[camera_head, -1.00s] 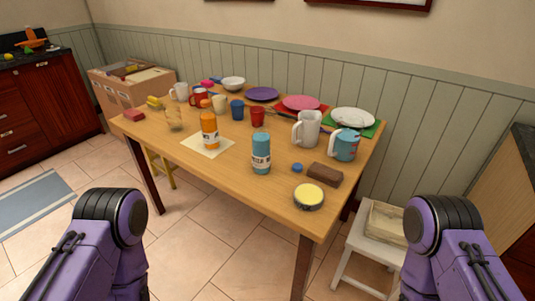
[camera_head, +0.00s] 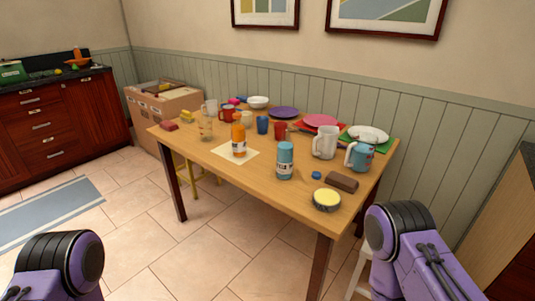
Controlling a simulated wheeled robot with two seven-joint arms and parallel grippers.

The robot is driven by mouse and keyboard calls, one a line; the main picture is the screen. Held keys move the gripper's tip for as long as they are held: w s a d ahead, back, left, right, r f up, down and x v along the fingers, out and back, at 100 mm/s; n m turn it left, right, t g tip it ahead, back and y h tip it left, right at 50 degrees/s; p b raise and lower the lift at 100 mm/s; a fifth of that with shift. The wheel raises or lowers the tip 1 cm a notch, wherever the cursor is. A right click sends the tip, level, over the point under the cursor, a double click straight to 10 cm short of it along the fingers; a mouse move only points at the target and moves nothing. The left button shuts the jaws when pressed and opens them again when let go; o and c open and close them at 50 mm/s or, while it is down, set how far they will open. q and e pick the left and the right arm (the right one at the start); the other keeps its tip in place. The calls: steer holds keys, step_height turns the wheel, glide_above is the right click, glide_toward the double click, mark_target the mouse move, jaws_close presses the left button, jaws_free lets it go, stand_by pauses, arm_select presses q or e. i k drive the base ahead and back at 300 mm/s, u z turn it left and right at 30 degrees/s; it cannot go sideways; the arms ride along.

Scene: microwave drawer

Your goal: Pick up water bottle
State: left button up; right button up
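An orange bottle (camera_head: 238,140) stands upright on a pale paper sheet (camera_head: 230,156) on the wooden table. A blue bottle (camera_head: 285,161) with a pale label stands upright near the front edge of the table, to the right of the orange one. I cannot tell which of the two is the water bottle. Only purple upper parts of my arms show, at the lower left and lower right. Both my grippers are out of view, and neither arm is over the table.
The table (camera_head: 210,172) also holds a white pitcher (camera_head: 325,142), a blue mug (camera_head: 360,154), a brown block (camera_head: 342,181), a round tin (camera_head: 327,199), plates and cups. A cardboard box (camera_head: 165,112) stands behind its left end. The tiled floor in front is clear.

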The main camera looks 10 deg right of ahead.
mark_target(285, 152)
steer(key=i, duration=0.5)
steer(key=z, duration=0.75)
